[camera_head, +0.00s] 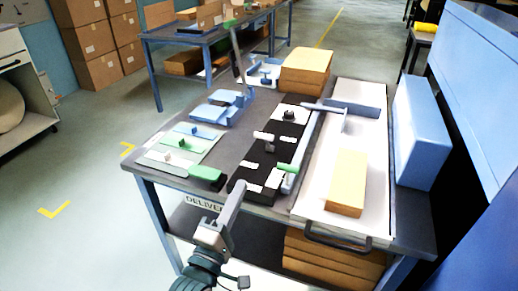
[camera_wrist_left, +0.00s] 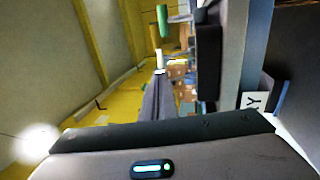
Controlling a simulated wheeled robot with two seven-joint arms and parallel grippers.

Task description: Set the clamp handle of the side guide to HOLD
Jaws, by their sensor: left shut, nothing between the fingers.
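A bench (camera_head: 150,172) carries a long light-grey guide rail (camera_head: 304,152) beside a black plate (camera_head: 239,190) with white labels. A small green handle (camera_head: 287,167) lies at the near end of the rail; it looks like the clamp handle. The label words are too small to read. My left gripper (camera_head: 238,188) is shut and empty, low at the bench's front edge, left of and nearer than the green handle. In the left wrist view my left gripper (camera_wrist_left: 160,75) points past the bench edge, and a green piece (camera_wrist_left: 162,20) shows near the top. My right gripper is not seen.
A green block (camera_head: 207,175) lies at the front edge, close to my left gripper. A white tray (camera_head: 312,207) with a tan block (camera_head: 346,182) is on the right. A tall lever (camera_head: 238,60) stands at the back. A blue box (camera_head: 421,132) stands far right.

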